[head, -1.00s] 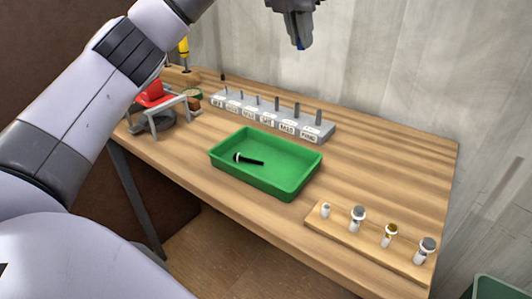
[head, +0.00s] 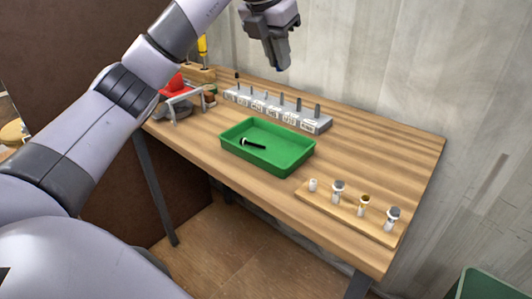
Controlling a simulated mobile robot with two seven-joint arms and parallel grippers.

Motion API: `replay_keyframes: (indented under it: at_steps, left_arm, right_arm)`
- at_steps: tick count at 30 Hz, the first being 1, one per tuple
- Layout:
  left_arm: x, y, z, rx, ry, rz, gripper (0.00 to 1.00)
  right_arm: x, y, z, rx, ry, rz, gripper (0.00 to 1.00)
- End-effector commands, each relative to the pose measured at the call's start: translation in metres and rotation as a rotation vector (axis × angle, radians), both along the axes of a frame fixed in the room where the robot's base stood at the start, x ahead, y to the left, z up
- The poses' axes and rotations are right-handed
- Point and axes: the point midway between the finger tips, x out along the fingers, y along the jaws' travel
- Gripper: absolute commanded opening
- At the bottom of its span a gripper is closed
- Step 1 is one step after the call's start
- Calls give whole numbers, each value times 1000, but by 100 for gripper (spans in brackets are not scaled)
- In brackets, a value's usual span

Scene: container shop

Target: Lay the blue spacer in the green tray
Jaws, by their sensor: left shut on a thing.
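My left gripper (head: 279,66) is in the air above the back of the bench, higher than the grey peg rack. It is shut on the blue spacer (head: 280,69), of which only a small blue bit shows at the fingertips. The green tray (head: 240,160) sits on the bench, below and in front of the gripper. A black bolt-like piece with a white end (head: 253,143) lies inside the tray. My right gripper is not in view.
A grey rack of labelled pegs (head: 280,110) stands behind the tray. A wooden strip (head: 345,215) with several small capped pieces is at the front right. A red and grey device (head: 175,100) stands at the left. The bench (head: 390,150) is clear at the right.

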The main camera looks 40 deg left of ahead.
Motion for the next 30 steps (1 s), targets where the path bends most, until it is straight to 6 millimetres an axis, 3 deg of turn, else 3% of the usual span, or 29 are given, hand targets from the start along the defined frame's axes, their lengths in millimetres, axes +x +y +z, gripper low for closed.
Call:
replay_keyframes:
  at_steps: [5,21,25,30]
  left_arm:
    - [-1,3,-7,1,2,3,0]
    - [-2,3,-131,1,5,4,0]
    - [-2,2,-152,0,2,2,0]
    - [-1,2,-164,0,-1,3,0]
  right_arm:
    - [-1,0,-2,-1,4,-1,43]
    - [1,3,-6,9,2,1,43]
    - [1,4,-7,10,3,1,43]
    - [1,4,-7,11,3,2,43]
